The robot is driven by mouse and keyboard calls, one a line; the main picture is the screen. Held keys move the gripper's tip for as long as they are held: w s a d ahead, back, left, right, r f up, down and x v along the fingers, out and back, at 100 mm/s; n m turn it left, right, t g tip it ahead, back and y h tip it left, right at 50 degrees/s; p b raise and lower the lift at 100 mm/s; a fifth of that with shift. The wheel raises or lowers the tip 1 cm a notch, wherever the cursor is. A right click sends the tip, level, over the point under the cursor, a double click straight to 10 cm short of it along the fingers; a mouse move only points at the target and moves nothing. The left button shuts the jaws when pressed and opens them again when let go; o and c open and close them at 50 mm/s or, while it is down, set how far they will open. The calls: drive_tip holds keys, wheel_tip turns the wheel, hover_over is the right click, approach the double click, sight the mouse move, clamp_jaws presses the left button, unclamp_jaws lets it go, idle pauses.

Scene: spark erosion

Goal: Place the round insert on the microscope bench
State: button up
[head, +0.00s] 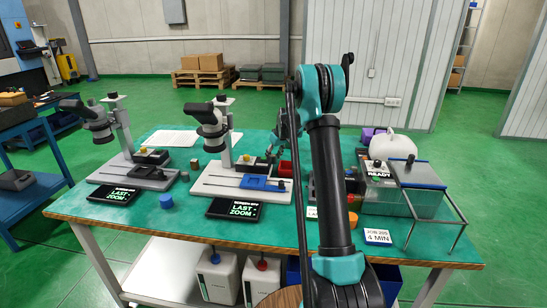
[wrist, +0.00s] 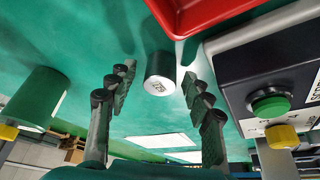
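In the wrist view a short dark round piece with a pale, marked end face, apparently the round insert (wrist: 160,70), lies between and just beyond my fingertips. My gripper (wrist: 157,80) is open, with a gap to the insert on both sides. In the head view my gripper (head: 272,153) is low over the back middle of the green-topped bench (head: 150,232), by a red tray (head: 286,168). I cannot make out the insert there. Two microscopes stand on the bench, one at the left (head: 100,125) and one in the middle (head: 213,130).
The red tray (wrist: 215,12) and a black box with a green button (wrist: 270,103) are close to the insert. A green cylinder (wrist: 38,97) stands apart. A blue round piece (head: 166,202) is between two dark displays. A clear-sided tank (head: 425,203) fills the right end.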

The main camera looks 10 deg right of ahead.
drive_tip(key=shift+r, duration=0.1)
drive_tip(key=v, duration=1.2)
drive_tip(key=s+a+m+h, duration=0.1)
drive_tip(key=s+a+m, duration=0.15)
drive_tip(key=s, duration=1.95)
drive_tip(key=s+f+m, duration=0.1)
drive_tip(key=s+f, duration=0.2)
drive_tip(key=s, duration=0.5)
drive_tip(key=s+f+m, duration=0.1)
drive_tip(key=s+f, duration=0.3)
drive_tip(key=s, duration=0.5)
drive_tip(key=s+f+m+h, duration=0.1)
drive_tip(key=s+f, duration=0.2)
drive_tip(key=s, duration=0.6)
drive_tip(key=shift+s+d+f, duration=0.1)
drive_tip(key=shift+d+f, duration=0.05)
drive_tip(key=shift+d, duration=0.1)
